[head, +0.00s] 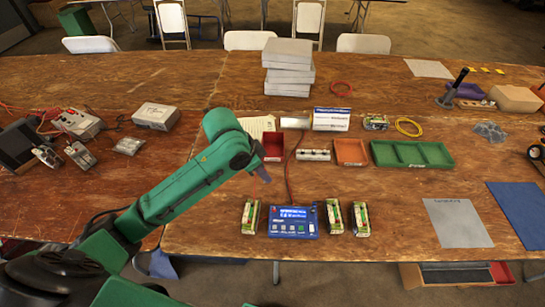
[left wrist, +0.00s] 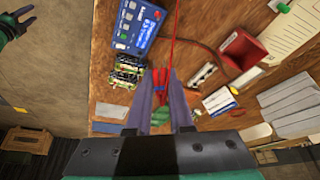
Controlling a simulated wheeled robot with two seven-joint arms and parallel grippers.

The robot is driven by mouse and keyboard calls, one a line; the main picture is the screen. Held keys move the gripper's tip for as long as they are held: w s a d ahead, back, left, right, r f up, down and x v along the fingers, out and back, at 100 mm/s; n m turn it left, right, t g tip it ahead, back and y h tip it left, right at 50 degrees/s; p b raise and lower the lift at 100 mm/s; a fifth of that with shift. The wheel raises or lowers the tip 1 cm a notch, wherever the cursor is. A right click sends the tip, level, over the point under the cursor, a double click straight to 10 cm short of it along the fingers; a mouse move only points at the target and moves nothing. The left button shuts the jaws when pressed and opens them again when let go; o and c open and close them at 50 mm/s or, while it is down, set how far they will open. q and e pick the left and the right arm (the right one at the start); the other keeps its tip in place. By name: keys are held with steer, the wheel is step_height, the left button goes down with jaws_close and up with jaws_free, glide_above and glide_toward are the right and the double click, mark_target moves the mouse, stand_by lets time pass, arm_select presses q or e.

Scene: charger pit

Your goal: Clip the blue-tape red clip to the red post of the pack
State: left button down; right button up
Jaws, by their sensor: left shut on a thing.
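My left gripper (head: 248,162) is above the table behind the blue charger (head: 293,222). In the left wrist view its purple fingers (left wrist: 162,95) are shut on a red clip (left wrist: 160,80) with a bit of blue on it. A red lead (left wrist: 173,40) runs from the clip, taut, past the charger. Battery packs stand beside the charger: one at its left (head: 250,217), two at its right, the near one (head: 334,219) and the outer one (head: 361,219). Their posts are too small to tell apart. My right gripper (left wrist: 29,9) shows at the left wrist view's corner, its opening unclear.
Behind the packs are a red bin (head: 273,146), a white strip (head: 313,155), an orange tray (head: 351,152) and a green divided tray (head: 411,155). Grey boxes (head: 288,68) are stacked further back. A grey mat (head: 458,223) lies at the right. The table between packs and mat is clear.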

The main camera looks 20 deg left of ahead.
step_height(320, 180, up, 7)
steer(key=p, duration=0.5)
arm_select(q)
steer(key=s+a+n+t+y, duration=0.1)
steer(key=s+a+n+y, duration=0.3)
steer(key=n, duration=0.7)
steer(key=shift+n, duration=0.4)
steer(key=f+b, duration=0.2)
steer(key=f, duration=0.1)
steer(key=f+b, duration=0.2)
steer(key=f, duration=0.2)
steer(key=f+b, duration=0.2)
steer(key=f, duration=0.2)
steer(key=shift+s+a+f, duration=0.2)
steer(key=shift+s, duration=0.05)
arm_select(e)
step_height(320, 180, down, 7)
steer(key=shift+r, duration=0.15)
arm_select(q)
steer(key=shift+f+b, duration=0.15)
steer(key=shift+b, duration=0.15)
steer(key=shift+f+b, duration=1.55)
steer(key=shift+f, duration=1.85)
arm_select(e)
steer(key=shift+f, duration=1.7)
arm_select(q)
steer(key=shift+r+p, duration=0.1)
steer(key=shift+p, duration=0.35)
arm_select(e)
steer(key=shift+r, duration=0.45)
